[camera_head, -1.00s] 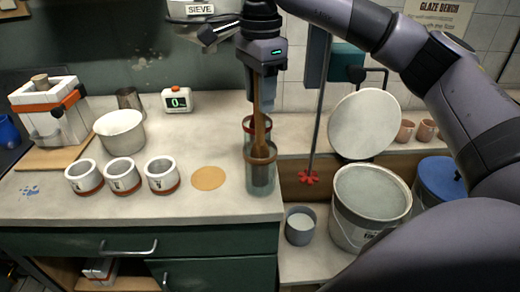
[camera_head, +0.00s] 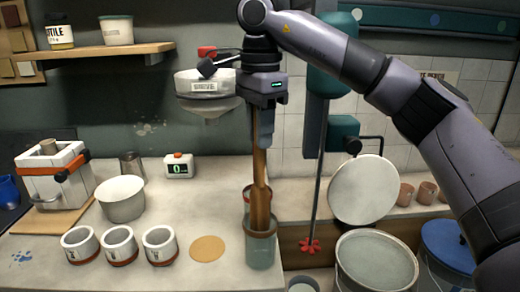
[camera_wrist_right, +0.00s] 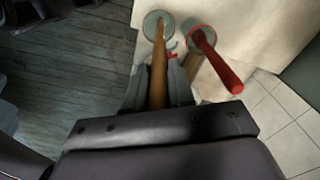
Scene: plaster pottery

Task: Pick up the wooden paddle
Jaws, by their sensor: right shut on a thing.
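The wooden paddle (camera_head: 260,190) hangs upright from my right gripper (camera_head: 263,142), with its wider part low over the front glass jar (camera_head: 260,252). Its lower end is at or just inside the jar's brown rim; I cannot tell exactly which. In the right wrist view the paddle (camera_wrist_right: 159,70) runs between the fingers of my right gripper (camera_wrist_right: 160,85), which are shut on it, towards a round jar mouth (camera_wrist_right: 158,25). My left gripper is not in view.
A second jar with a red rim (camera_head: 247,194) stands just behind; a red-handled tool (camera_wrist_right: 215,62) shows beside the paddle in the wrist view. A mixer shaft (camera_head: 317,190) and bucket (camera_head: 375,262) are right.

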